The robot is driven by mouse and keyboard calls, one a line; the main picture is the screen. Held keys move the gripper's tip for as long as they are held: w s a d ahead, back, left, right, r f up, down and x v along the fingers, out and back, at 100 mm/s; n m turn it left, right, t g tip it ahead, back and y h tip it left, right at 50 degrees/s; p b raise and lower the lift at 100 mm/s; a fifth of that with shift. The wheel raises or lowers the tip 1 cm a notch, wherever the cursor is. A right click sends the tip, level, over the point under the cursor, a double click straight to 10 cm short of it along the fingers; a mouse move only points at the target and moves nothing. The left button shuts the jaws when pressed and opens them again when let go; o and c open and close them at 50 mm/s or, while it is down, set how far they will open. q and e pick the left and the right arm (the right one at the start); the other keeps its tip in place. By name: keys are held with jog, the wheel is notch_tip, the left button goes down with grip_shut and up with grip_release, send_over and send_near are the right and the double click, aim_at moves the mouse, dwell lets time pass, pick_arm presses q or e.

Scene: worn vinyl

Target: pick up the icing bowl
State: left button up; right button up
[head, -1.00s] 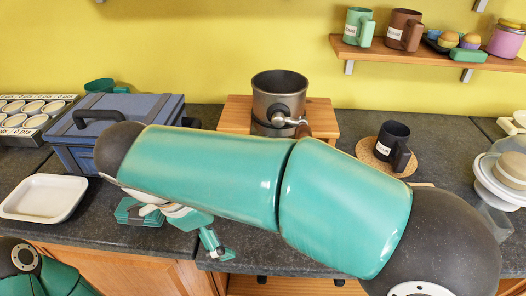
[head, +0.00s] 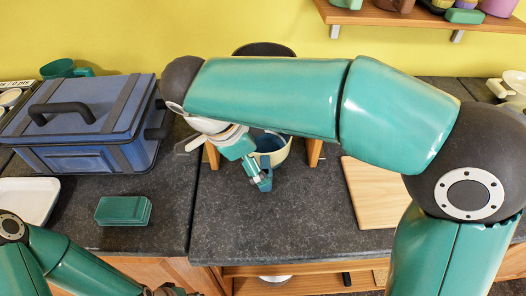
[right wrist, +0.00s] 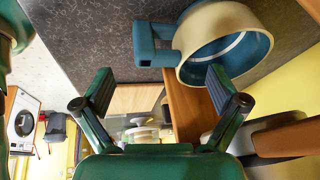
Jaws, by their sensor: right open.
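The likely icing bowl, a cream bowl with a blue inside (head: 283,156), stands at the front of a wooden stand, partly hidden by my right gripper (head: 258,178). In the right wrist view the bowl (right wrist: 226,18) shows its cream rim and a blue handle (right wrist: 152,45). There my right gripper (right wrist: 160,92) is open with nothing between its fingers, apart from the bowl in the picture. My left gripper (head: 168,290) shows only in part at the bottom edge of the head view; its fingers are unclear.
A blue case (head: 75,120) stands left, with a white tray (head: 28,198) and a green box (head: 123,210) before it. A wooden board (head: 372,195) lies right. The wooden stand's legs (head: 314,152) flank the bowl. The front middle counter is clear.

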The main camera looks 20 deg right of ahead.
aim_at(267, 161)
jog(key=shift+w+d, duration=0.15)
jog(key=shift+d, duration=0.45)
jog(key=shift+x, duration=2.55)
jog(key=c, duration=1.7)
jog(key=shift+w+r, duration=0.1)
jog(key=shift+r, duration=0.05)
grip_shut()
jog(key=shift+r, duration=0.15)
